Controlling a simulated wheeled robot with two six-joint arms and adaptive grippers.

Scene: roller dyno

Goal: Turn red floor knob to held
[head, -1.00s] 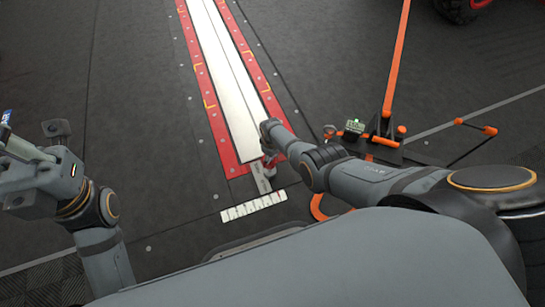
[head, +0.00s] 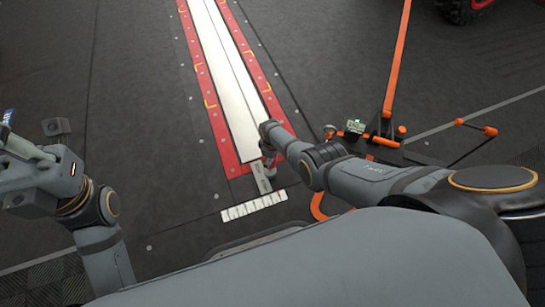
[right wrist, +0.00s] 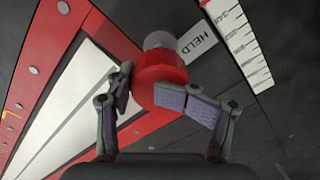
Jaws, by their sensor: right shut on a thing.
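The red knob (right wrist: 161,82) sits in the middle of the right wrist view, with a grey round end (right wrist: 159,40) at its far side. My right gripper (right wrist: 158,92) has one finger pad on each side of it and is shut on it. In the head view my right gripper (head: 267,162) is down at the near end of the red-edged strip, and the knob is hidden there. My left gripper (head: 22,165) is at the left edge, partly cut off, far from the knob; its jaw opening is unclear.
A white numbered scale (head: 254,207) lies on the floor by the strip's near end. The red border (head: 222,150) and pale strip (head: 235,110) run away. An orange-and-black stand (head: 385,130) is close to my right arm. Dark floor at left is clear.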

